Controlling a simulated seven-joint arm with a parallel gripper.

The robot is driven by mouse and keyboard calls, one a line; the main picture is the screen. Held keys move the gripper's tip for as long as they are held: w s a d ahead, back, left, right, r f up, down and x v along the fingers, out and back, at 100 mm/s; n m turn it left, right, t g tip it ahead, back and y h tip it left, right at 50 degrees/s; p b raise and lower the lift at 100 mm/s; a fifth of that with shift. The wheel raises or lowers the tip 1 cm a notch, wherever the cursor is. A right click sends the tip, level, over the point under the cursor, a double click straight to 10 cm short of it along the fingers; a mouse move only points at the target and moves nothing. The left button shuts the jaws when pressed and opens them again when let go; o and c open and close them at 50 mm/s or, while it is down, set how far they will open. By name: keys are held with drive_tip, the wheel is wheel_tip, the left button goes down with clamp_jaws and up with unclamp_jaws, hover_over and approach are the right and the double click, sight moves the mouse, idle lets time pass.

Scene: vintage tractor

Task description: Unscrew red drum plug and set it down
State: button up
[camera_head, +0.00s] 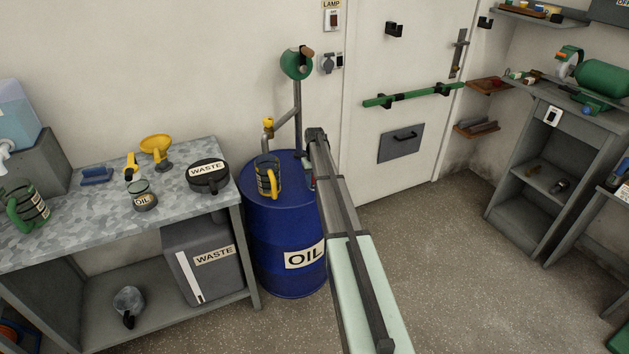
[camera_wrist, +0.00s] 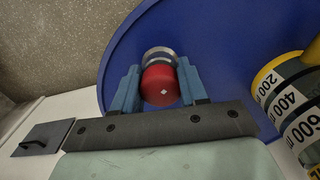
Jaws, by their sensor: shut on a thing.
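The red drum plug (camera_wrist: 160,86) sits on the top of the blue oil drum (camera_wrist: 215,35), in a grey metal ring (camera_wrist: 158,54). My gripper (camera_wrist: 158,92) is over the drum top with its two blue fingers closed on either side of the red plug. In the head view the blue drum (camera_head: 262,240) stands beside the workbench, and my gripper (camera_head: 312,180) reaches its right side. My arm hides most of the plug there. I cannot tell whether the plug is still threaded in.
A measuring jug (camera_head: 268,176) stands on the drum top, close to my gripper; it also shows in the wrist view (camera_wrist: 292,95). A hand pump (camera_head: 297,64) rises behind the drum. The workbench (camera_head: 105,215) at left holds a yellow funnel (camera_head: 156,148) and a round waste pan (camera_head: 207,177).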

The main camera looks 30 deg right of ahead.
drive_tip(key=shift+s+a+n, duration=0.1)
drive_tip(key=shift+s+n, duration=0.05)
drive_tip(key=shift+n, duration=0.35)
drive_tip(key=shift+n, duration=0.9)
drive_tip(key=o, duration=0.6)
drive_tip(key=shift+m, duration=0.9)
drive_tip(key=shift+m, duration=0.9)
